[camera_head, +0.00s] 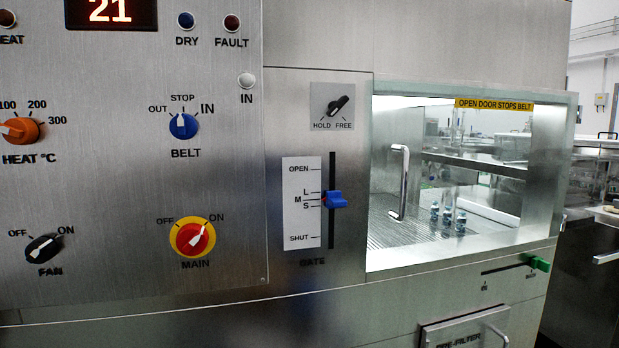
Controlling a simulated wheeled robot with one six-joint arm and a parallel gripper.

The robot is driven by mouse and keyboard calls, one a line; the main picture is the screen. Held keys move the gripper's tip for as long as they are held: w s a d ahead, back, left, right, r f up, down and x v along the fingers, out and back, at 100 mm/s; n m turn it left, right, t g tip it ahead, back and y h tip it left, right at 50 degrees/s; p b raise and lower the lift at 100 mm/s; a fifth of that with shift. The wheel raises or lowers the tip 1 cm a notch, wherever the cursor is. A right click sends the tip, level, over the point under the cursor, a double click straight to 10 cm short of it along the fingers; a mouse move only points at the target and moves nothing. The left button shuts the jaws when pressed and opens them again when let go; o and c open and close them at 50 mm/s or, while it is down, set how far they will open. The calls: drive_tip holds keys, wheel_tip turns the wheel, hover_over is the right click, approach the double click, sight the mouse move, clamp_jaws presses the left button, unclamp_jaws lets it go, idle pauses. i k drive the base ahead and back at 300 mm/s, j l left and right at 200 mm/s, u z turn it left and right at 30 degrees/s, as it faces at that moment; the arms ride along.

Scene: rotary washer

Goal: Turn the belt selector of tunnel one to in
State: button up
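The belt selector (183,126) is a blue round knob on the brushed steel panel, labelled BELT below. Around it are OUT at the left, STOP at the top and IN at the right. Its white pointer mark points up, at STOP. My gripper is not in view, and nothing touches the knob.
The orange heat knob (20,129), black fan knob (44,248) and red main switch (192,238) on a yellow ring surround it. A blue gate lever (335,199) sits right. Several vials (447,216) stand behind the door handle (399,182).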

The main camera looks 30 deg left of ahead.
sight(183, 126)
drive_tip(key=u, duration=2.1)
